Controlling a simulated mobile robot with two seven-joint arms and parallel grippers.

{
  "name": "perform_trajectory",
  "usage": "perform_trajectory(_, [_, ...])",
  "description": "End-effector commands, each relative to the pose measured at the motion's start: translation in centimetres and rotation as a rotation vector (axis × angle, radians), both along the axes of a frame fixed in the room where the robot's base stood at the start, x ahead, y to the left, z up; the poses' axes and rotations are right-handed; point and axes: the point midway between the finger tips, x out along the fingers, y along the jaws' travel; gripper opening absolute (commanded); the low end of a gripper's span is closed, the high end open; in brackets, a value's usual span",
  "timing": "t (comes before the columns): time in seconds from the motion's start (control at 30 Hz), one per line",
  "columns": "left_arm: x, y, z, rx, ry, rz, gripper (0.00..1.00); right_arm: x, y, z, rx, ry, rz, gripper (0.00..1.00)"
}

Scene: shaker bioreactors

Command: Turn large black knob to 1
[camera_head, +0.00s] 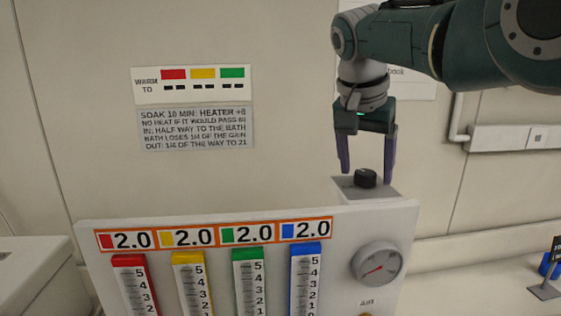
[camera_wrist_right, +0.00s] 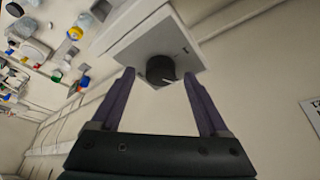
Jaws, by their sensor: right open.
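The large black knob (camera_head: 365,178) sits on top of a small grey-white box (camera_head: 385,190) behind the upper right of the white panel. In the right wrist view the knob (camera_wrist_right: 161,70) shows a light pointer line on its face. I cannot read any numbers around it. My right gripper (camera_head: 367,178) points down over the knob, with one purple finger on each side. In the right wrist view my right gripper (camera_wrist_right: 163,72) is open, and gaps show between the fingers and the knob. My left gripper is not in view.
The white panel (camera_head: 405,225) stands in front, with red, yellow, green and blue scales, each labelled 2.0, and a round gauge (camera_head: 376,262). Wall signs (camera_head: 197,128) hang behind. A grey rail (camera_head: 510,138) is on the wall at right. A small black sign stands at far right.

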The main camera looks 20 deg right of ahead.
Motion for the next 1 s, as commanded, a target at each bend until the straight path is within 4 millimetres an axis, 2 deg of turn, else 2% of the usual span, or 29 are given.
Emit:
perform_trajectory(0.37, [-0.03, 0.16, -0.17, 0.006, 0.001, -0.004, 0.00, 0.07, -0.15, -0.37, 0.000, 0.000, 0.000, 0.78])
perform_trajectory(0.4, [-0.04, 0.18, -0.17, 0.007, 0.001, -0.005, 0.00, 0.07, -0.14, -0.36, 0.000, 0.000, 0.000, 0.76])
perform_trajectory(1.0, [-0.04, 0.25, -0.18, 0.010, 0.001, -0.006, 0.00, 0.06, -0.12, -0.35, 0.000, 0.000, 0.000, 0.08])
